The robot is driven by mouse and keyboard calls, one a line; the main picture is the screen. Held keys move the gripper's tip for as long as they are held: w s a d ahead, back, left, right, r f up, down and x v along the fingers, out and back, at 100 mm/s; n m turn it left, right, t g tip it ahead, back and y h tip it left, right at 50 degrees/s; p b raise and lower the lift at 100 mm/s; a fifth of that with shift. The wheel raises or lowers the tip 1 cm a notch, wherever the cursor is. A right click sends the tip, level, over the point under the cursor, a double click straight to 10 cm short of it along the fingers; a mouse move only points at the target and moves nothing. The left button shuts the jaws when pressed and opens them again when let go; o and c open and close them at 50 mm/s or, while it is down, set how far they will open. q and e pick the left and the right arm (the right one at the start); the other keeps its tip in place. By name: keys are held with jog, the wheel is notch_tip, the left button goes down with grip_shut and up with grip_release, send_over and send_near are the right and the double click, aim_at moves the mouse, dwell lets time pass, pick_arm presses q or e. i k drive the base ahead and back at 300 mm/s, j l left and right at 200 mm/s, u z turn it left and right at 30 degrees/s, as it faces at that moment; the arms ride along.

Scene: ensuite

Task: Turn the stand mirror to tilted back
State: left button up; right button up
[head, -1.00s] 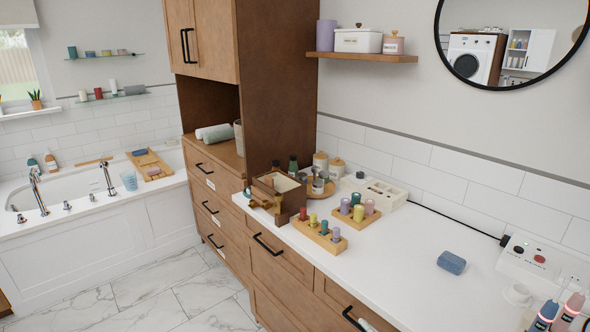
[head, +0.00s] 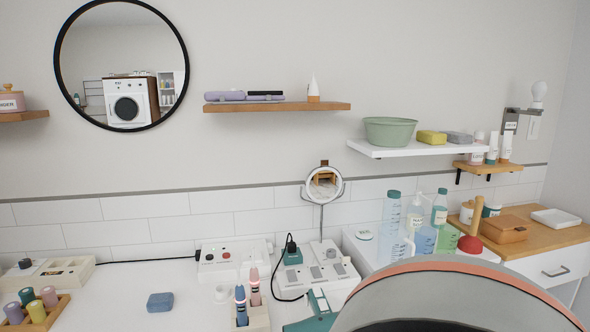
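The stand mirror (head: 324,186) is a small round mirror in a light frame on a thin upright stem. It stands at the back of the white counter (head: 125,294), near the tiled wall, right of the picture's middle. Its face points towards me and reflects something wooden. It looks roughly upright, but I cannot tell its exact tilt. The foot of the stem is by a white switch panel (head: 325,270), and I cannot make out its base clearly. Neither of my grippers is in view.
A large curved grey object with a salmon rim (head: 455,268) fills the lower right foreground. A black-plugged cord, a toothbrush holder (head: 250,318) and a teal item (head: 318,308) lie before the mirror. Bottles (head: 391,212) stand to its right. A wooden shelf (head: 277,107) hangs above left.

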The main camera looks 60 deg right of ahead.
aim_at(323, 183)
jog(key=z, duration=2.15)
jog(key=k+l+u, duration=0.1)
jog(key=l, duration=0.2)
jog(key=k+l+u, duration=0.1)
jog(key=k+l, duration=0.1)
jog(key=l, duration=0.1)
